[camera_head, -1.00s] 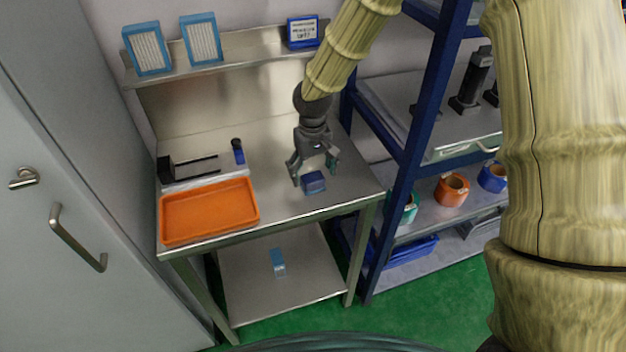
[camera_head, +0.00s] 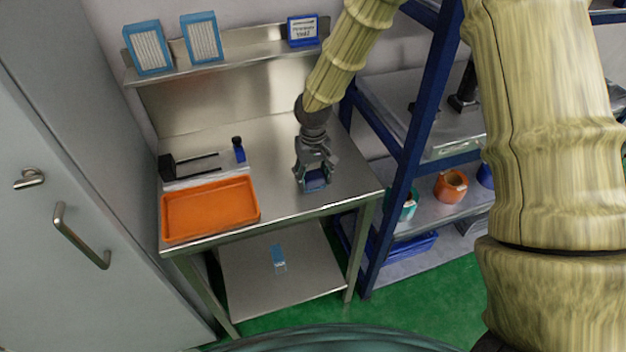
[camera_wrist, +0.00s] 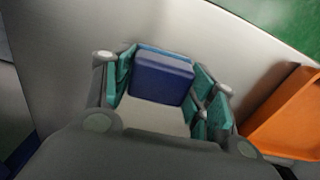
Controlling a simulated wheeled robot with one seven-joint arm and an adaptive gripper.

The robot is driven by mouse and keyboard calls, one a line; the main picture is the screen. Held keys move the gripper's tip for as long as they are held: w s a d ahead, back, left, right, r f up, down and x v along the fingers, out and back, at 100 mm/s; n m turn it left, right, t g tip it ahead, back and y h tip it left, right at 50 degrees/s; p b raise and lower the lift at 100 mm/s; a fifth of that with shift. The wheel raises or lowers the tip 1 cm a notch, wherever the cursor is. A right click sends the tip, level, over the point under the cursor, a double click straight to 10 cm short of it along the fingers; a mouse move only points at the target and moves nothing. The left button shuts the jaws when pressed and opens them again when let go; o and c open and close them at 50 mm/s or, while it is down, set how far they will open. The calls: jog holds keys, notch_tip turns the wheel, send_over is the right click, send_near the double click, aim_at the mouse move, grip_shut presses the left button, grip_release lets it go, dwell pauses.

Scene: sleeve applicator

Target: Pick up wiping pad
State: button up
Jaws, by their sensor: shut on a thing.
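The wiping pad (camera_head: 316,180) is a small dark blue block with a lighter blue layer. It is at the right front of the steel table (camera_head: 345,170). My gripper (camera_head: 315,184) is lowered over it, with a finger on either side. In the wrist view the pad (camera_wrist: 161,80) sits between the green-padded fingers of my gripper (camera_wrist: 163,90), which is shut on it. The pad's sides are partly hidden by the fingers. I cannot tell whether it is lifted off the table.
An orange tray (camera_head: 210,209) lies on the table's left front; it also shows in the wrist view (camera_wrist: 290,120). Behind it are a black fork-like fixture (camera_head: 190,165) and a small blue bottle (camera_head: 239,150). A blue-framed rack (camera_head: 420,115) stands close on the right.

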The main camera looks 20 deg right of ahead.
aim_at(313, 175)
jog(key=shift+r, duration=0.15)
jog(key=shift+r+b, duration=0.45)
jog(key=shift+r, duration=0.1)
jog(key=shift+r+b, duration=0.45)
jog(key=shift+r, duration=0.45)
jog(key=s+a+r+b, duration=0.2)
jog(key=s+a+b, duration=0.2)
jog(key=s+a, duration=0.4)
jog(key=s, duration=0.5)
jog(key=shift+s+a+b, duration=0.15)
jog(key=shift+s+b, duration=0.15)
jog(key=shift+s, duration=0.05)
jog(key=o, duration=0.3)
jog(key=shift+f, duration=0.15)
jog(key=shift+c, duration=0.4)
